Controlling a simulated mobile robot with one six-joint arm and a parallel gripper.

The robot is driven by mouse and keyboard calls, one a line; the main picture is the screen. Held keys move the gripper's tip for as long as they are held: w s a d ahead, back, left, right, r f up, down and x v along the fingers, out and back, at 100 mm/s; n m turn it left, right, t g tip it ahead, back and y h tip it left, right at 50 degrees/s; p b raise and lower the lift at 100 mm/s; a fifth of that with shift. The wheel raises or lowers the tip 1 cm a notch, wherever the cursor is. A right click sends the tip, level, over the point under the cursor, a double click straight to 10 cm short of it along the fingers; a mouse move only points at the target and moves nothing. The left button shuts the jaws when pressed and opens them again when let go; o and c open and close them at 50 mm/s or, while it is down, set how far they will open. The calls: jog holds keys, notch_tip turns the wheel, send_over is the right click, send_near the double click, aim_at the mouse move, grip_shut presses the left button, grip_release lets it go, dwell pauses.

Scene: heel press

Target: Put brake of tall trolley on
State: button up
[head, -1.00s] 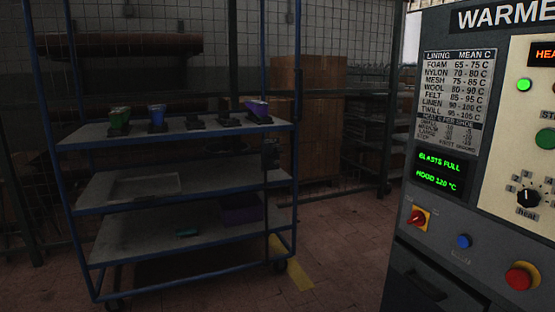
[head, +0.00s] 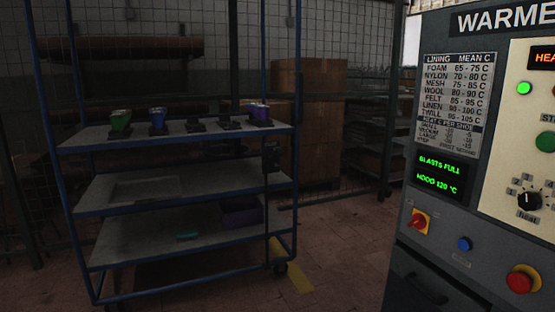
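The tall trolley (head: 180,138) stands left of centre in the head view. It has a blue tube frame and three grey shelves, and stands on casters. One caster (head: 280,268) shows at its lower right, with a thin dark rod above it. A small dark box (head: 271,157) sits on the right side of the frame, by the upper part of the rod. I cannot tell whether this is the brake, or what position the brake is in. My gripper is not in view.
A warmer cabinet (head: 445,215) with buttons and a knob fills the right. Cartons (head: 312,130) and mesh fencing stand behind. Floor between trolley and cabinet is clear.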

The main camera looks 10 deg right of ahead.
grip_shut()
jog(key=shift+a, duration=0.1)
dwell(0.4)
